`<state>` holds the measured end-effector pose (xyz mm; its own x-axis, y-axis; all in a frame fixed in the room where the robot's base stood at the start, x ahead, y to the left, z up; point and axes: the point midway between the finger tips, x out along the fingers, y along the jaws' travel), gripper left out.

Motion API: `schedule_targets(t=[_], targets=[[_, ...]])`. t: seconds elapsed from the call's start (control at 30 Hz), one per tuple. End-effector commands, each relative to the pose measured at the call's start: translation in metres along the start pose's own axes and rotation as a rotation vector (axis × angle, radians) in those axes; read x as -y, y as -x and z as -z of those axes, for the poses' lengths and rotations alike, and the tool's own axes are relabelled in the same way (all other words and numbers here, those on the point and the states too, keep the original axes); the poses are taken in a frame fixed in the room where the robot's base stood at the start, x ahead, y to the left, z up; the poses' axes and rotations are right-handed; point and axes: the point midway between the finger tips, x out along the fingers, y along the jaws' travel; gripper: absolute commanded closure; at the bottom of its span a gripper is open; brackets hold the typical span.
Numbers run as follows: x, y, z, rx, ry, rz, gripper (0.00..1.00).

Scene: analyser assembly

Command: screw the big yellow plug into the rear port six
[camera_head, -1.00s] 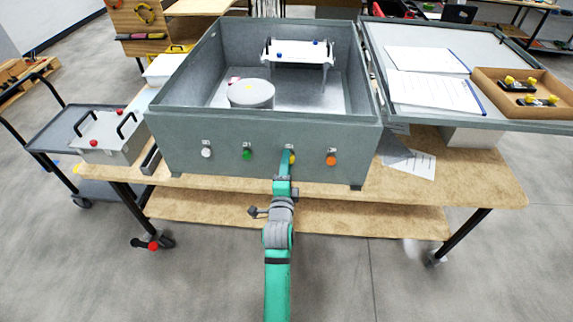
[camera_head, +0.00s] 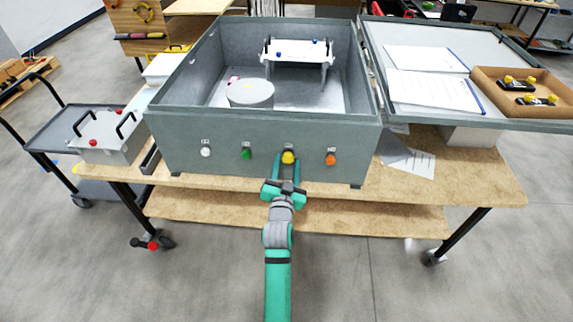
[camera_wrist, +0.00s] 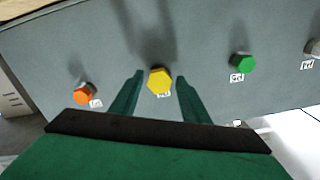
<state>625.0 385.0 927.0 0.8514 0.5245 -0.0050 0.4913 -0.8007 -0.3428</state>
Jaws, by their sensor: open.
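The big yellow plug (camera_head: 288,157) sits at a port on the outer wall of the grey analyser box (camera_head: 225,150), between a green plug and an orange plug. In the wrist view the yellow plug (camera_wrist: 160,80) shows its hexagonal head, with a small label partly hidden beside it. My gripper (camera_head: 287,165) is in front of this wall, its fingers spread to either side of the yellow plug. In the wrist view my gripper (camera_wrist: 158,85) is open, with visible gaps between both fingers and the plug. How deep the plug sits in the port cannot be seen.
A white plug (camera_head: 206,152), a green plug (camera_head: 246,153) and an orange plug (camera_head: 331,159) sit along the same wall. The box stands on a wooden workbench (camera_head: 480,185). A cardboard tray (camera_head: 490,85) with yellow-knobbed parts rests at the right. Inside the box is a round grey part (camera_head: 250,94).

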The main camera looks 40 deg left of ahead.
Motion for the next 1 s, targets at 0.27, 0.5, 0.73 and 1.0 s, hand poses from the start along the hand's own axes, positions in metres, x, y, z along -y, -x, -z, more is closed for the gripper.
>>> schedule_targets(t=[0.27, 0.5, 0.73, 1.0], targets=[[-0.0015, 0.0000, -0.0004, 0.000, 0.318, -0.003, 0.58], [-0.0020, 0.0000, -0.0008, 0.000, 0.593, -0.004, 0.58], [-0.0026, 0.0000, -0.0011, 0.000, 0.823, -0.005, 0.58], [-0.0024, 0.0000, -0.0012, 0.000, 0.870, -0.005, 0.58]])
